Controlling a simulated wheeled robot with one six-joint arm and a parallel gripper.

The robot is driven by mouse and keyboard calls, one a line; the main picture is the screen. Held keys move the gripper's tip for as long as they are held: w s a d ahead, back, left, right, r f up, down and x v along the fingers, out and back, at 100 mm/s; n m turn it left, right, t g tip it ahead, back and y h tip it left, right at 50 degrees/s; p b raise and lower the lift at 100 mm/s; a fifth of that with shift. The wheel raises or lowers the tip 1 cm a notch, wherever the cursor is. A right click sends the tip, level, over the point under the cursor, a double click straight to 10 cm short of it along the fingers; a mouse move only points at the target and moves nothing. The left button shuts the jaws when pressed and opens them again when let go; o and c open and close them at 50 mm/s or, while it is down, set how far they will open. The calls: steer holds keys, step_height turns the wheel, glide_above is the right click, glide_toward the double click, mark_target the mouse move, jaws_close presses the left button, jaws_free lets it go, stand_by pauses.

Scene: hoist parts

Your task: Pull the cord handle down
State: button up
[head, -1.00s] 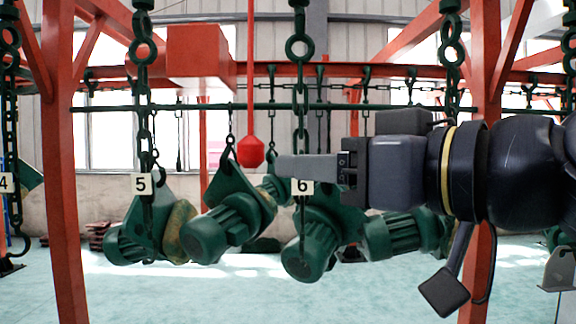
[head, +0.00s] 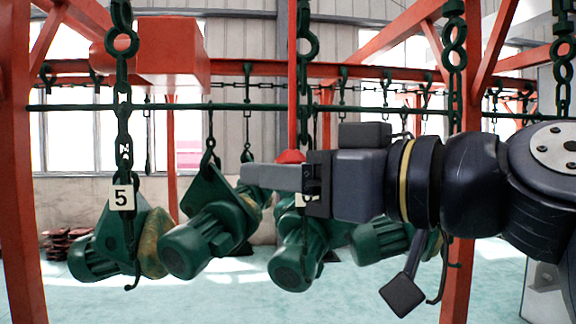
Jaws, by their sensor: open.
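The red cord (head: 293,90) hangs down in the head view from above, right of the red box. Only the top of its red handle (head: 290,156) shows; the rest is hidden behind my gripper. My gripper (head: 258,177) is open and seen side-on, pointing left, its fingers overlapping the handle in the picture. Its fingertips extend left past the cord's line. I cannot tell how far the handle lies behind the fingers, or whether they touch.
Green motor-like hoist parts (head: 200,245) hang on chains behind and below my gripper. A chain with a "5" tag (head: 121,198) hangs at left. A red post (head: 17,200) stands at far left. The pale green floor (head: 200,300) is mostly clear.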

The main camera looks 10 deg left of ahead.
steer(key=shift+d, duration=0.2)
jaws_close()
stand_by(0.3)
